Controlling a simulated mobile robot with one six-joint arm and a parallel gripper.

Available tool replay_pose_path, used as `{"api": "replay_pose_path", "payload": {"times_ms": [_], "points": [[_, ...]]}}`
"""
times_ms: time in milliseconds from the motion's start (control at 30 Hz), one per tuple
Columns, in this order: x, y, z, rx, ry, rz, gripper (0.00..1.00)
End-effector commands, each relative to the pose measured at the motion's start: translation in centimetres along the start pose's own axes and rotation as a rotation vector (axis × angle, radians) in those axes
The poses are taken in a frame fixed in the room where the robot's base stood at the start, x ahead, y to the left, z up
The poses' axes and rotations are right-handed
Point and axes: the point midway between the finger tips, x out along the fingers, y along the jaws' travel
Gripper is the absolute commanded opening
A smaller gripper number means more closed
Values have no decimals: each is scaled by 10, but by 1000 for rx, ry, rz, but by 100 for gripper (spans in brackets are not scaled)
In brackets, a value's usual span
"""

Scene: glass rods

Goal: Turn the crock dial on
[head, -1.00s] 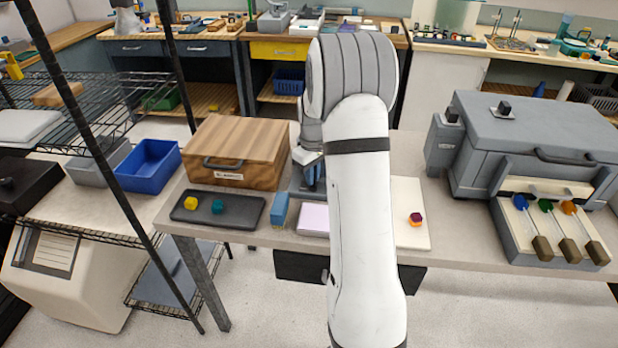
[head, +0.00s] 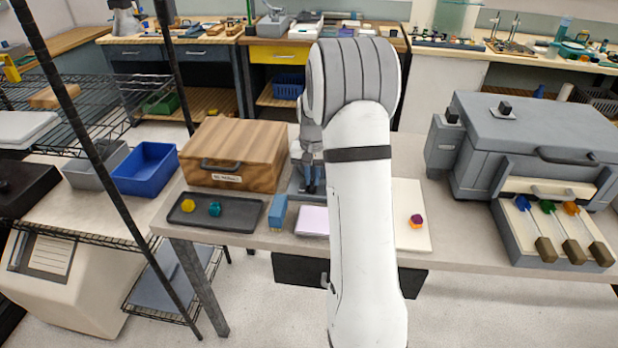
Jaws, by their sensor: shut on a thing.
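My gripper (head: 313,188) points down at the middle of the table, left of my white forearm. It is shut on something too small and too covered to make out. Below and around it is a blue-grey device (head: 295,186), mostly hidden by my gripper and arm. No dial clearly marked as the crock's can be made out; it may be behind my arm. A large grey lidded box (head: 540,125) stands at the right, with a small side box carrying a black knob (head: 452,113), well apart from my gripper.
A wooden box (head: 235,150) and a dark tray (head: 240,226) with yellow and teal pieces are at left. A blue block (head: 278,211) and a lilac pad (head: 312,221) lie near my gripper. A cream board (head: 410,240) holds a small dark red-and-orange piece. Several handled rods lie at right.

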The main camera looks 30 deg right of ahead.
Motion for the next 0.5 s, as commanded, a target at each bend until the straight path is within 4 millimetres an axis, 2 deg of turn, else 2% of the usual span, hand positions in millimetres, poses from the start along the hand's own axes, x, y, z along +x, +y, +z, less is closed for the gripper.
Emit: {"api": "replay_pose_path", "payload": {"times_ms": [500], "points": [[3, -1, 4, 101, -13, 1, 0]]}}
